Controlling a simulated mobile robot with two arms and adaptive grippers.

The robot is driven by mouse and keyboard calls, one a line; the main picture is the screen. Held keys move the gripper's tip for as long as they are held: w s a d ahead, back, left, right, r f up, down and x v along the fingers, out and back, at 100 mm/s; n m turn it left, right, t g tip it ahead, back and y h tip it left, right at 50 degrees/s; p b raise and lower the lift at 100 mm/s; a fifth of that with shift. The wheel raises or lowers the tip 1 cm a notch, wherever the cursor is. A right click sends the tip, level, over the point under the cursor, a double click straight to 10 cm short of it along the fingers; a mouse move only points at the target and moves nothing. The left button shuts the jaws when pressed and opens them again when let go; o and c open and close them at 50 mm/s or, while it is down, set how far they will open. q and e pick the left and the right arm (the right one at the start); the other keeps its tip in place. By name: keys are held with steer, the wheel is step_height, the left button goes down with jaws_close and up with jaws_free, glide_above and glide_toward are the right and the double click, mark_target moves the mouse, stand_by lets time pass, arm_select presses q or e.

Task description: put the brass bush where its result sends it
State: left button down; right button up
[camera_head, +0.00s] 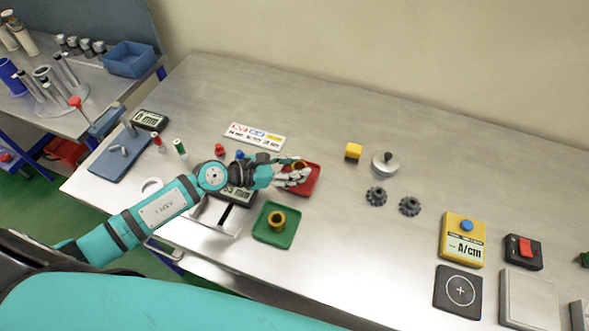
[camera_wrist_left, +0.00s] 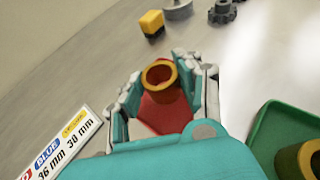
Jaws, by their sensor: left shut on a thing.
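My left gripper (camera_head: 293,177) is over the red tray (camera_head: 312,183). It is shut on a brass bush (camera_wrist_left: 160,74), which stands between the fingers in the left wrist view, with the red tray (camera_wrist_left: 166,115) under it. I cannot tell whether the bush touches the tray. In the head view the fingers mostly hide this bush. A second brass bush (camera_head: 276,220) sits in the green tray (camera_head: 264,237), in front of the red one. A sign (camera_head: 255,137) with red, blue and yellow labels and mm values lies behind my arm. My right gripper is not in view.
A gauge with a display (camera_head: 237,196) is partly hidden under my left arm. A yellow A/cm box (camera_head: 463,240) is further right. The back right of the bench is clear.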

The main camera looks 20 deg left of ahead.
arm_select(q)
steer(key=shift+f, duration=0.6)
steer(key=shift+f, duration=0.25)
steer(key=c, duration=1.1)
jaws_free()
steer(key=shift+c, duration=0.2)
steer(key=shift+r, duration=0.1)
